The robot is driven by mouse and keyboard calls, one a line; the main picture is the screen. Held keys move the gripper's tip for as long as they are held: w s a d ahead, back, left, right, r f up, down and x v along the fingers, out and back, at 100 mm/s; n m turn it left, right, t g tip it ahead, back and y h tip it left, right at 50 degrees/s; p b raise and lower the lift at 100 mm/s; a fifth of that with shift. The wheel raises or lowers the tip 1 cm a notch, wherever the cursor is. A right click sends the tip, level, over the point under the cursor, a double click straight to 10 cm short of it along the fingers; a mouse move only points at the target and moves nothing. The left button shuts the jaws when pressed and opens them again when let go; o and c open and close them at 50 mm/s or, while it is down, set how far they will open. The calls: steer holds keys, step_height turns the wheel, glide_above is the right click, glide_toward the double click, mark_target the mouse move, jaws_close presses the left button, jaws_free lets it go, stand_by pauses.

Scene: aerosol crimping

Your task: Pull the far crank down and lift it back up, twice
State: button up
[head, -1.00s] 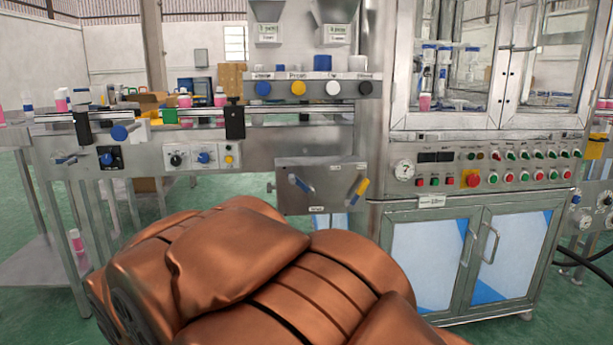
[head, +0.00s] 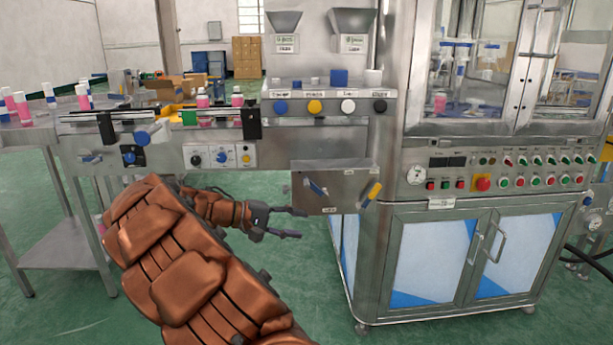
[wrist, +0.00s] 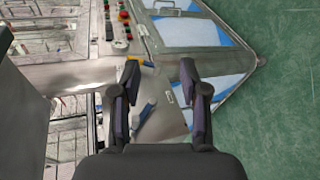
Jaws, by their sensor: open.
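A grey box-shaped panel (head: 344,178) on the machine's front carries two cranks. I see no contact with either crank.
A conveyor bench (head: 170,135) with knobs and pink bottles extends left of the panel. A steel cabinet (head: 440,265) with a button panel stands to the right. Green floor (head: 270,290) is open below the gripper.

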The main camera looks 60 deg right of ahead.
steer(key=w+d+r+h+p, duration=0.2)
steer(key=w+d+p, duration=0.1)
steer(key=w+d, duration=0.25)
steer(key=h+p, duration=0.3)
glide_toward(307, 182)
steer(key=x, duration=0.2)
steer(key=shift+n+t, duration=0.3)
steer(key=shift+f+p+x, duration=0.15)
steer(key=shift+p+x, duration=0.05)
steer(key=shift+x, duration=1.8)
steer(key=shift+f+p+x, duration=0.15)
steer(key=shift+f+x, duration=0.05)
steer(key=shift+x, duration=1.85)
jaws_close()
